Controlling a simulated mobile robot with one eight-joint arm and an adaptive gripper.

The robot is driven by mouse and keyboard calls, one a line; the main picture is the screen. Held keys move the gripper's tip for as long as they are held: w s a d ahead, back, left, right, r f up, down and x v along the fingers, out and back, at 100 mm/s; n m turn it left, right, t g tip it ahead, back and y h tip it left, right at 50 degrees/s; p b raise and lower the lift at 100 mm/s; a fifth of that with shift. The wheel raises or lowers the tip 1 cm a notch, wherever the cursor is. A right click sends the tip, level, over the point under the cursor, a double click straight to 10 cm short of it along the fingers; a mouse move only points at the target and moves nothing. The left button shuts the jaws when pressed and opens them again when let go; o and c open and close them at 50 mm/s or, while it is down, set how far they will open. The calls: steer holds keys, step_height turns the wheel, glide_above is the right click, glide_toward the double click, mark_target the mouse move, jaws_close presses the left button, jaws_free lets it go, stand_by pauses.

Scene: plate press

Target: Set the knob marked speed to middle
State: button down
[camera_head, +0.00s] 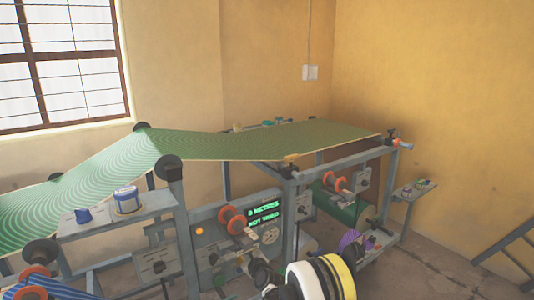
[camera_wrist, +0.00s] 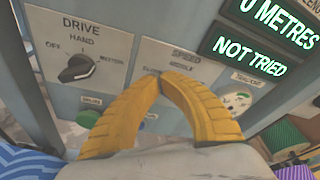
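In the wrist view a grey panel marked SPEED (camera_wrist: 186,55) is in the middle, with a small label below the word. The speed knob itself is not visible; my fingers cover the area below the lettering. My gripper (camera_wrist: 160,76) has yellow ribbed fingers that arch in and meet at the tips, in front of this panel. I cannot tell whether the tips touch the knob or where it points. In the head view my gripper cannot be made out clearly among the machine parts at the bottom.
Left of it is the black DRIVE knob (camera_wrist: 76,68), with OFF, HAND and MOTOR marks. A display (camera_head: 264,214) reads 0 METRES and NOT TRIED. A green-topped machine (camera_head: 240,143) and a side shelf (camera_head: 90,226) with blue containers stand around.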

steer(key=shift+d+f, duration=0.1)
steer(key=shift+d, duration=0.1)
stand_by(0.6)
steer(key=shift+w+d, duration=0.15)
steer(key=shift+w+d+r, duration=0.45)
steer(key=shift+d+r, duration=0.2)
steer(key=shift+w+d+r, duration=0.1)
steer(key=shift+w+d, duration=0.05)
steer(key=shift+d, duration=0.15)
stand_by(0.3)
steer(key=shift+r, duration=0.25)
steer(key=shift+s+d, duration=0.55)
steer(key=shift+s, duration=0.25)
steer(key=shift+s+d, duration=0.5)
steer(key=shift+s, duration=0.35)
steer(key=shift+s+d, duration=0.55)
steer(key=shift+s, duration=0.25)
